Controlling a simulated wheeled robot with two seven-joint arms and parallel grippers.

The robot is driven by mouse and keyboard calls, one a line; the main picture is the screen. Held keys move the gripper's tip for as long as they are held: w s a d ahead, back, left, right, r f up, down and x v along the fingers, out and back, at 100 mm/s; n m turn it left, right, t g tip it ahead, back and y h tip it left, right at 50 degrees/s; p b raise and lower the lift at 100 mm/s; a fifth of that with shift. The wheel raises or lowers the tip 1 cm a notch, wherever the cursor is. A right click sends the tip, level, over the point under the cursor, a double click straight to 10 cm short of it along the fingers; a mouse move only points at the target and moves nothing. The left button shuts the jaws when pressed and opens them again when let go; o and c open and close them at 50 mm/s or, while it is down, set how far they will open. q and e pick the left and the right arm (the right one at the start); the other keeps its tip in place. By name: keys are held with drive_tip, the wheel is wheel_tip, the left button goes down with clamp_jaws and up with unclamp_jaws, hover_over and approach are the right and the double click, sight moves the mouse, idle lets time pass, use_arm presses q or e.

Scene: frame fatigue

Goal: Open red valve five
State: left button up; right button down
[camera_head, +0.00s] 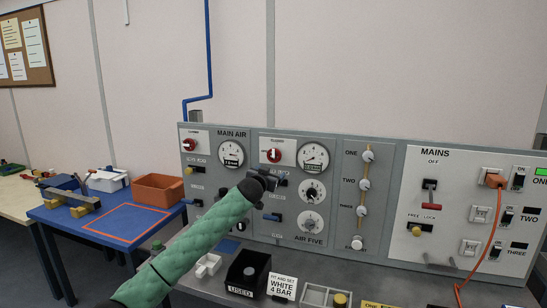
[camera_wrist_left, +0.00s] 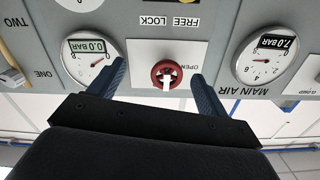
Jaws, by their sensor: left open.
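Red valve five (camera_head: 275,155) is a round red knob with a white handle, set on a white plate above the AIR FIVE lettering. In the left wrist view, which is upside down, the red knob (camera_wrist_left: 158,70) sits near the middle, its white handle pointing to the picture's bottom. An OPEN label is beside it. My left gripper (camera_head: 268,180) is open and empty, just below the valve in the head view. In the wrist view the fingers of the left gripper (camera_wrist_left: 157,74) appear either side of the knob, without visible contact. My right gripper is not in view.
Another red valve (camera_head: 188,145) and the 7.0 BAR gauge (camera_wrist_left: 264,60) belong to MAIN AIR. A 0.0 BAR gauge (camera_wrist_left: 92,62) is beside valve five. A USED bin (camera_head: 247,270) and small trays stand on the bench below. An orange cable (camera_head: 480,245) hangs at right.

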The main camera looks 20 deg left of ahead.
sight(273, 156)
use_arm(q)
drive_tip(key=shift+t, duration=0.3)
drive_tip(key=w+r+p, duration=0.1)
drive_tip(key=w, duration=0.1)
drive_tip(key=w+r+p, duration=0.1)
drive_tip(key=w, duration=0.1)
drive_tip(key=w+a+r+p, duration=0.1)
drive_tip(key=w+r, duration=0.1)
drive_tip(key=w, duration=0.1)
drive_tip(key=shift+w+a+r, duration=0.1)
drive_tip(key=shift+w+f+p, duration=0.2)
drive_tip(key=shift+w+p, duration=0.1)
drive_tip(key=shift+w, duration=0.5)
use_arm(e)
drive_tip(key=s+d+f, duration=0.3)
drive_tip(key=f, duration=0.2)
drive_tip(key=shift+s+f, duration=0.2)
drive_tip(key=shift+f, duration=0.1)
use_arm(q)
drive_tip(key=shift+c, duration=0.3)
drive_tip(key=c, duration=0.9)
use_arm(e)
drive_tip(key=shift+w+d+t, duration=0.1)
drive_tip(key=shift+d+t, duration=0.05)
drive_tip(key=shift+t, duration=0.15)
